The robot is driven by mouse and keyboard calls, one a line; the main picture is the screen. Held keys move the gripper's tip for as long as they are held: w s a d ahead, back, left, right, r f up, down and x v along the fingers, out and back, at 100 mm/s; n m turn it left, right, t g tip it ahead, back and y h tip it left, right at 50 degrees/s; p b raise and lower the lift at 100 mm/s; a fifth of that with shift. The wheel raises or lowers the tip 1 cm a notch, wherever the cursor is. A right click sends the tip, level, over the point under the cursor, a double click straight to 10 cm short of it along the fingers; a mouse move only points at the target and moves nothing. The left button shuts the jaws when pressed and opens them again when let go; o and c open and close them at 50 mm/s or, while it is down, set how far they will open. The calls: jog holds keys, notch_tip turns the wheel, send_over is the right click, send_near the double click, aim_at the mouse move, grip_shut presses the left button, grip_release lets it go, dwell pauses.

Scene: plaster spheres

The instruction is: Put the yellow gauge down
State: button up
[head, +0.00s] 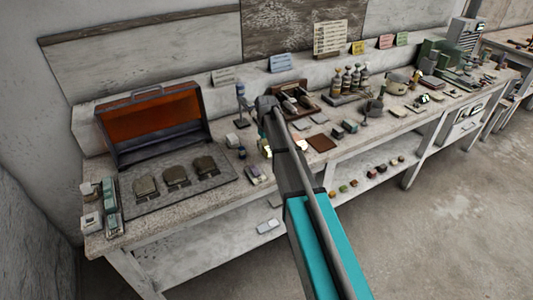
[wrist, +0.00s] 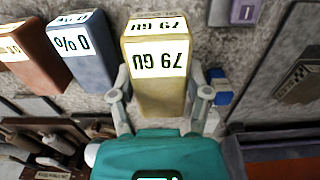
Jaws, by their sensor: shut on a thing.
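The yellow gauge (wrist: 160,90) is a block with a white label that appears upside down and seems to read "79 GU". It stands between the two fingers of my gripper (wrist: 161,98), which is shut on it. In the head view my gripper is mostly hidden behind my arm over the bench, and a small yellow patch of the gauge (head: 266,152) shows beside it. Whether the gauge's base touches the bench cannot be told.
In the wrist view a blue block (wrist: 78,48) and a brown block (wrist: 35,58) stand left of the gauge, and a small blue thing (wrist: 220,88) lies close right. The bench (head: 180,215) holds an open orange-lined case (head: 155,125) and many small items.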

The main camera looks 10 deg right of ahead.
jog(key=shift+w+d+f+b, duration=0.15)
jog(key=shift+w+f+b, duration=0.2)
jog(key=shift+f+b, duration=1.4)
jog(key=shift+f, duration=0.15)
jog(key=shift+f, duration=0.1)
jog(key=o, duration=1)
jog(key=shift+r, duration=0.2)
notch_tip(320, 180, up, 12)
jog(key=p, duration=1.2)
jog(key=s+m, duration=0.1)
jog(key=s, duration=0.8)
jog(key=s+m, duration=0.1)
jog(key=s, duration=0.9)
jog(key=s+m, duration=0.1)
jog(key=s, duration=0.9)
jog(key=shift+s+m, duration=0.15)
jog(key=shift+m, duration=0.15)
